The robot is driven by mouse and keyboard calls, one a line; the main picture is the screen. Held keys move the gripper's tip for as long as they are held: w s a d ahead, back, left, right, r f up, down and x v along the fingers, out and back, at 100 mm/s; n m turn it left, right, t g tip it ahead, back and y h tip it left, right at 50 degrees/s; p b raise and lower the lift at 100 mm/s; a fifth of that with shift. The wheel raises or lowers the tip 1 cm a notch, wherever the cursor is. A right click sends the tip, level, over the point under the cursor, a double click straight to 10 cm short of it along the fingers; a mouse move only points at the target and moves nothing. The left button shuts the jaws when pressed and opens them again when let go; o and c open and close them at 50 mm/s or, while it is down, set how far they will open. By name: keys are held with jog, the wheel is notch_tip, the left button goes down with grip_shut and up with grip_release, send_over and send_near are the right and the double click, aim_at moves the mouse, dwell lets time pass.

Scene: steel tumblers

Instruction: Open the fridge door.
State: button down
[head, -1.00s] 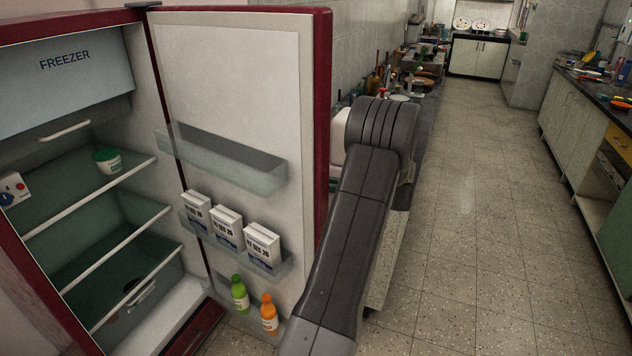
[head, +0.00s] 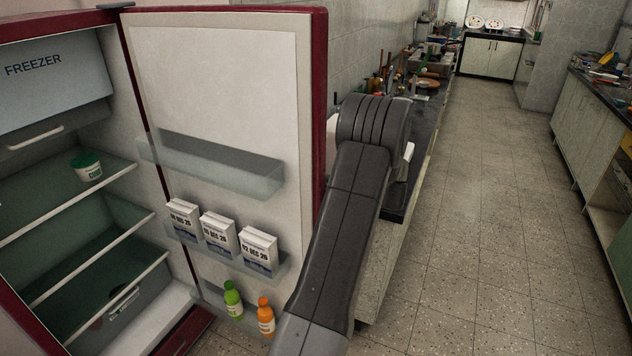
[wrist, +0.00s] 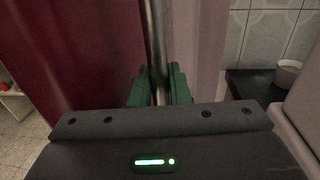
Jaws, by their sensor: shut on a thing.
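The red fridge door (head: 222,100) stands wide open, with its white inner side and shelves facing the head camera. The fridge interior (head: 75,235) shows at the left, below the freezer compartment (head: 45,85). In the wrist view, the door's red outer face (wrist: 85,50) fills the left. A vertical steel handle bar (wrist: 155,45) runs down between the green fingers of my gripper (wrist: 160,88), which is shut on it. In the head view my gripper is hidden behind the door and my arm.
Cartons (head: 218,235) and two bottles (head: 265,315) sit in the door shelves. A dark counter (head: 425,120) with clutter runs along the wall behind the door. Open tiled floor (head: 470,220) lies to the right.

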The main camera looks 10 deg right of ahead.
jog(key=c, duration=1.4)
grip_release()
jog(key=shift+c, duration=0.2)
jog(key=b+v, duration=0.1)
jog(key=v, duration=1.2)
jog(key=shift+s+d+b, duration=0.25)
jog(key=shift+d+b, duration=0.05)
